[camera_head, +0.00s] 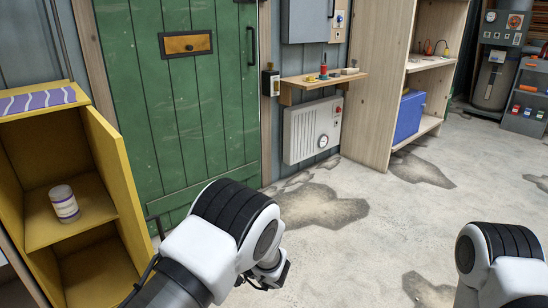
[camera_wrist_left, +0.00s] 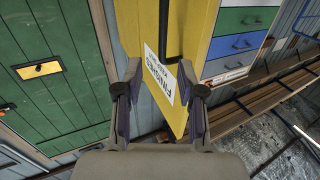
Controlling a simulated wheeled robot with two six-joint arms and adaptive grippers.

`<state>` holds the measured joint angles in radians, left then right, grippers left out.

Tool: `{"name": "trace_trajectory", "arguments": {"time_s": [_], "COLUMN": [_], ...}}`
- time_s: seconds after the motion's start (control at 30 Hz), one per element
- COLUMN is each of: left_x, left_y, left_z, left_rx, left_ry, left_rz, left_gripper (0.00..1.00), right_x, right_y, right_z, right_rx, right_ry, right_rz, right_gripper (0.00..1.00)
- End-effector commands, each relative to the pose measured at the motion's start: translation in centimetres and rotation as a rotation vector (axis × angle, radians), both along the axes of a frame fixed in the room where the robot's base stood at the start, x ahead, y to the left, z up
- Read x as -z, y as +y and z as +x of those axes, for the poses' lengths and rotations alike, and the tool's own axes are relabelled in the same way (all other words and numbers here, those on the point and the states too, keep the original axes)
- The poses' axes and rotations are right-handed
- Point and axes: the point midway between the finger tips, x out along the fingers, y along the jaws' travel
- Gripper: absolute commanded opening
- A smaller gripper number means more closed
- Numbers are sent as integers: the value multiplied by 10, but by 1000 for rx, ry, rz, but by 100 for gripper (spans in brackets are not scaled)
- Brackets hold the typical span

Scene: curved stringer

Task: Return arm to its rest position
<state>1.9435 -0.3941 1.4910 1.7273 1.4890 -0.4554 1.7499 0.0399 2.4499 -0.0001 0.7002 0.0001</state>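My left arm comes in at the lower middle of the head view, and its gripper (camera_head: 272,272) shows only partly behind the wrist, above the floor. In the left wrist view the two fingers of this gripper (camera_wrist_left: 160,78) stand apart with nothing held between them. Behind them is a yellow panel (camera_wrist_left: 190,30) with a dark handle and a white sign, and I cannot tell how far off it is. My right arm shows at the lower right of the head view; its gripper is out of the picture.
A yellow cabinet (camera_head: 110,170) stands open at the left with a white can (camera_head: 64,203) on its shelf. A green door (camera_head: 185,90), a small wall shelf (camera_head: 325,80) and a wooden shelving unit (camera_head: 375,90) stand behind. The concrete floor (camera_head: 370,240) between the arms is clear.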

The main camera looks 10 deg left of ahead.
Motion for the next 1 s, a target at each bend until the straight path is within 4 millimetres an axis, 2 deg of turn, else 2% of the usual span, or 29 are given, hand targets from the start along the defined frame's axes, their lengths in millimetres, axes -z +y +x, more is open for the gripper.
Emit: {"name": "trace_trajectory", "arguments": {"time_s": [0.07,0.13,0.17,0.23,0.27,0.3,0.37,0.4,0.5,0.63,0.8,0.83,0.9,1.0], "left_x": [19,51,70,123,147,175,208,225,251,263,258,244,213,182], "left_y": [16,32,39,48,49,46,39,33,17,-3,-28,-30,-29,-29], "left_z": [0,-1,-5,-27,-43,-66,-105,-132,-195,-267,-350,-357,-352,-351], "left_rx": [80,213,279,449,518,595,690,737,827,901,968,975,976,976], "left_ry": [64,168,229,401,480,579,713,790,950,1113,1284,1297,1290,1289], "left_rz": [1,-18,-41,-136,-191,-270,-388,-465,-638,-828,-1052,-1070,-1057,-1056], "left_gripper": [39,39,39,39,39,39,39,39,39,39,39,39,39,39], "right_x": [0,0,0,0,0,0,0,0,0,0,0,-12,-44,-76], "right_y": [0,0,0,0,0,0,0,0,0,0,0,0,0,0], "right_z": [0,0,0,0,0,0,0,0,0,0,0,0,-1,1], "right_rx": [0,0,0,0,0,0,0,0,0,0,0,0,0,0], "right_ry": [0,0,0,0,0,0,0,0,0,0,0,1,1,-1], "right_rz": [0,0,0,0,0,0,0,0,0,0,0,0,0,0], "right_gripper": [40,40,40,40,40,40,40,40,40,40,40,40,40,40]}}
